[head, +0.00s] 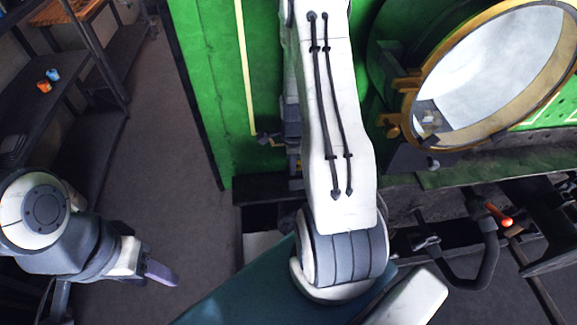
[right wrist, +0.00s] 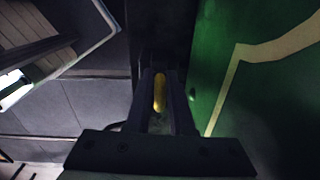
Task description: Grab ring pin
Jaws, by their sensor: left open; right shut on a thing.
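My right gripper (right wrist: 162,78) is shut on a narrow yellow piece (right wrist: 159,93), which shows upright between its two dark fingers in the right wrist view. It looks like the ring pin, but its ring and ends cannot be made out in the dim light. In the head view my right arm runs up the middle in front of the green tram side and hides most of that gripper. My left gripper (head: 158,272) is open and empty at the lower left of the head view, over the grey floor and apart from the tram.
The green tram side (head: 215,80) fills the upper middle. A round brass-rimmed window or door (head: 490,65) stands out at the upper right. Dark pipes and an orange-tipped lever (head: 505,222) are below it. Dark shelves (head: 45,85) stand at the left, with clear floor (head: 165,150) between.

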